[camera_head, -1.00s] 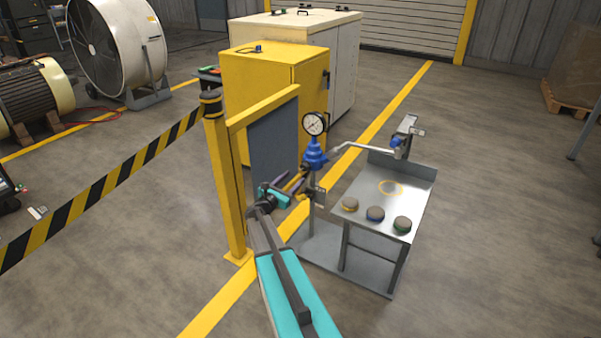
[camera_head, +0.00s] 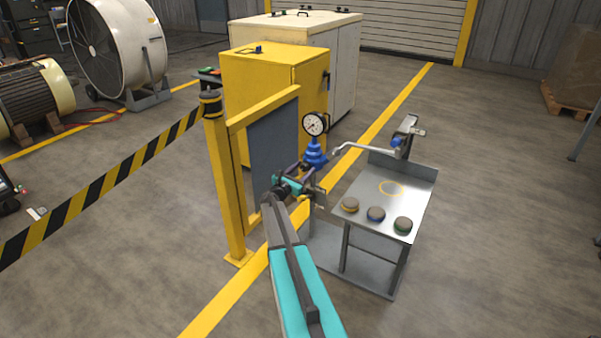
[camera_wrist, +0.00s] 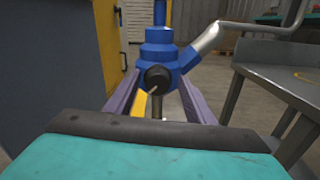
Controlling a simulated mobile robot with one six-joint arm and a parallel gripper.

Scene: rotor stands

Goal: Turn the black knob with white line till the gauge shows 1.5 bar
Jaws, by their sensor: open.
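The black knob with a white line (camera_wrist: 155,79) faces me on the front of the blue regulator body (camera_wrist: 157,48) in the wrist view. Its white line slants toward the lower left. The pressure gauge (camera_head: 314,124) sits on top of the blue regulator (camera_head: 314,153) in the head view; its reading is too small to tell. My gripper (camera_head: 302,172) is just in front of and below the regulator. In the wrist view its purple fingers (camera_wrist: 155,97) are spread on both sides of the knob, open and empty; I cannot tell whether they touch anything.
A metal table (camera_head: 419,180) with several round pucks (camera_head: 375,214) stands right of the regulator, joined by a silver pipe (camera_head: 362,147).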

